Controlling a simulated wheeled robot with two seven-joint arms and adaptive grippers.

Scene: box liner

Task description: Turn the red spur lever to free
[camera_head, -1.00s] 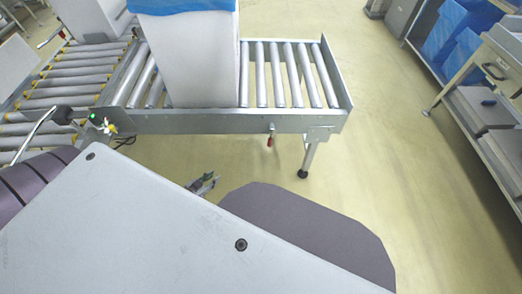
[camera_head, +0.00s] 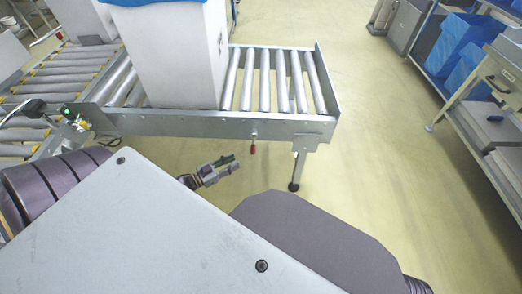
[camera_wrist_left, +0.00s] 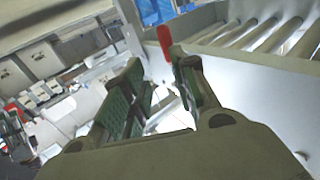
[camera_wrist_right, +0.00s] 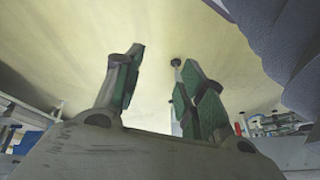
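The red spur lever (camera_head: 253,147) hangs below the side rail of the roller spur (camera_head: 190,124), near its right end. In the left wrist view the red lever (camera_wrist_left: 164,38) stands just beyond the fingertips, close to the right-hand finger. My left gripper (camera_head: 231,163) is below and slightly left of the lever, apart from it. The left wrist view shows its green-padded fingers (camera_wrist_left: 160,75) open with nothing between them. My right gripper (camera_wrist_right: 160,65) is open and empty over the floor, and is not seen in the head view.
A tall white box (camera_head: 178,60) with a blue liner (camera_head: 150,2) stands on the spur rollers. A spur leg (camera_head: 296,170) stands right of the lever. A bench and shelves (camera_head: 490,130) with blue bins line the right side. The floor between is clear.

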